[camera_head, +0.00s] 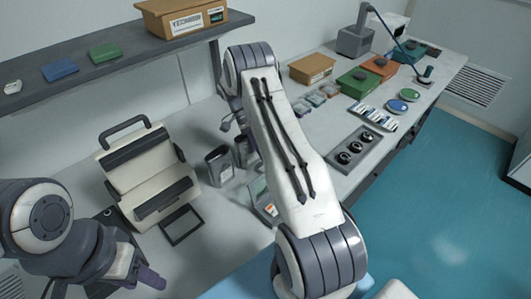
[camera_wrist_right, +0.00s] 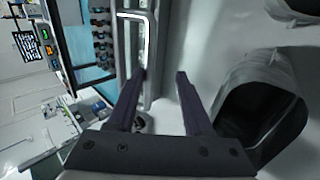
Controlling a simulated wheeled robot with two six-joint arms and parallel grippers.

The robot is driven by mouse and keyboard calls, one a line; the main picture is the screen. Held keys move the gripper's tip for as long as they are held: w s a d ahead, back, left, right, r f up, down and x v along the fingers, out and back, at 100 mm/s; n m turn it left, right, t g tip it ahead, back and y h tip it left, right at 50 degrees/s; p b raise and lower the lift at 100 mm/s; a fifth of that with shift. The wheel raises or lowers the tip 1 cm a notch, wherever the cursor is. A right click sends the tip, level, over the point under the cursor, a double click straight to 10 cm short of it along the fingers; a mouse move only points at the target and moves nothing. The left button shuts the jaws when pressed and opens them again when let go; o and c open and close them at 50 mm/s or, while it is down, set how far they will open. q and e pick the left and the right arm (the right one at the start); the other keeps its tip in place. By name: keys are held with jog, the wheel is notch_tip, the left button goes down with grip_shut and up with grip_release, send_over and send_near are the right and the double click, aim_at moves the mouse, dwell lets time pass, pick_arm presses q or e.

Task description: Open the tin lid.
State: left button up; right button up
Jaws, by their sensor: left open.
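Two dark grey cylindrical containers with pale labels stand on the bench in the head view, one at the left (camera_head: 219,166) and one partly hidden behind my right arm (camera_head: 244,153). Either could be the tin; I cannot tell which, nor how its lid sits. My left gripper (camera_head: 104,284) is open at the lower left, in front of the bench items and apart from both containers. My right gripper (camera_wrist_right: 161,74) is open and empty in the right wrist view, its two dark fingers well apart. In the head view my right arm hides it.
A cream case with a handle (camera_head: 150,165) stands left, a dark square frame (camera_head: 181,225) before it. A dark shelf (camera_head: 125,68) holds a cardboard box (camera_head: 181,17). A black tray with round parts (camera_head: 354,149) and several small boxes stand right. Teal floor lies beyond.

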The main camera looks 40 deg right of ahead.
jog(key=shift+d, duration=0.1)
dwell(0.3)
jog(key=shift+r, duration=0.1)
jog(key=b+v, duration=0.2)
jog(key=v, duration=0.8)
jog(key=shift+w+b, duration=0.15)
jog(key=shift+b, duration=0.25)
jog(key=shift+r, duration=0.1)
